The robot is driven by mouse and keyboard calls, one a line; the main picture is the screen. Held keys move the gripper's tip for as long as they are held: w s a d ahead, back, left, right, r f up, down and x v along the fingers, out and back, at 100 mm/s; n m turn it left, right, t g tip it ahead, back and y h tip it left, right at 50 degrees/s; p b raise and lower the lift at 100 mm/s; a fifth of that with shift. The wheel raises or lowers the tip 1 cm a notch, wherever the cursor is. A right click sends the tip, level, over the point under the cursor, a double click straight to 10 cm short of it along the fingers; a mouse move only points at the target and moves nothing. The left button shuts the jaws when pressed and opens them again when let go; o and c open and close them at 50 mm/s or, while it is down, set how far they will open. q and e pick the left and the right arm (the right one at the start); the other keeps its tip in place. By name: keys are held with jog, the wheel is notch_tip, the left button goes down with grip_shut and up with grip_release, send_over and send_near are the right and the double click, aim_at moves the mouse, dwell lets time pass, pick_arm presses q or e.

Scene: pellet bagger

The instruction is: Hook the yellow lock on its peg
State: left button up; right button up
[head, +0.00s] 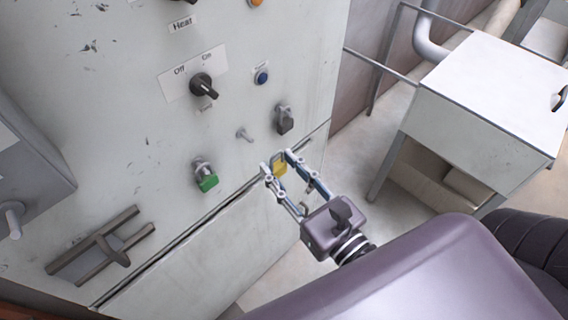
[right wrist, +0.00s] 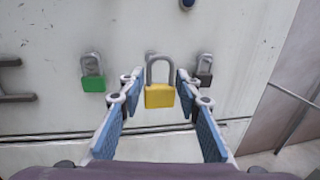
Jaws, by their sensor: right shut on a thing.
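The yellow lock (head: 280,168) is between the fingertips of my right gripper (head: 277,164), which is shut on it. In the right wrist view the yellow lock (right wrist: 159,97) hangs upright, its grey shackle on top, between the fingers of the gripper (right wrist: 159,85). A bare metal peg (head: 243,134) sticks out of the panel, up and to the left of the lock in the head view. My left gripper is not in view.
A green lock (head: 207,181) hangs left of the bare peg and a black lock (head: 284,122) hangs right of it. A rotary switch (head: 202,85) and a blue button (head: 262,77) are above. A handle (head: 105,245) is at lower left. A white box (head: 490,105) stands right.

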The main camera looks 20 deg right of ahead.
jog(key=shift+w+a+r, duration=0.1)
jog(key=shift+w+a, duration=0.15)
jog(key=shift+w, duration=0.45)
jog(key=shift+w+a+p, duration=0.2)
jog(key=shift+w+p, duration=0.2)
jog(key=shift+w, duration=0.15)
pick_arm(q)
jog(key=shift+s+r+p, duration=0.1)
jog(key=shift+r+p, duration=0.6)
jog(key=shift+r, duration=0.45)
pick_arm(e)
jog(key=shift+w+a+f, duration=0.25)
jog(key=shift+w+a, duration=0.1)
jog(key=shift+w, duration=0.6)
jog(key=shift+w+a+f, duration=0.3)
jog(key=shift+w+a, duration=0.05)
jog(key=shift+w, duration=0.6)
jog(key=shift+w+a+f, duration=0.25)
jog(key=shift+w+a, duration=0.1)
jog(key=shift+w, duration=0.6)
jog(key=o, duration=1.2)
